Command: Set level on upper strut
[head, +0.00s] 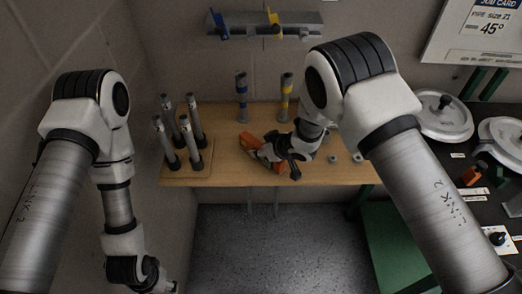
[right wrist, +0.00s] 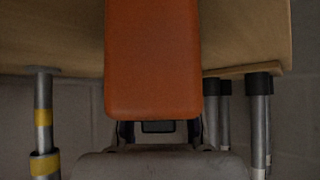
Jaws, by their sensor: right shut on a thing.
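The level is an orange bar (head: 251,142) above the wooden table (head: 225,165), tilted in the head view. It fills the top centre of the right wrist view (right wrist: 153,60). A blue-banded strut (head: 241,98) and a yellow-banded strut (head: 286,98) stand upright at the table's back. I cannot tell which one is the upper strut.
Several grey posts with black sleeves (head: 168,145) stand at the table's left. A wall rail (head: 265,24) carries blue and yellow pieces. Small metal rings (head: 358,157) lie on the right.

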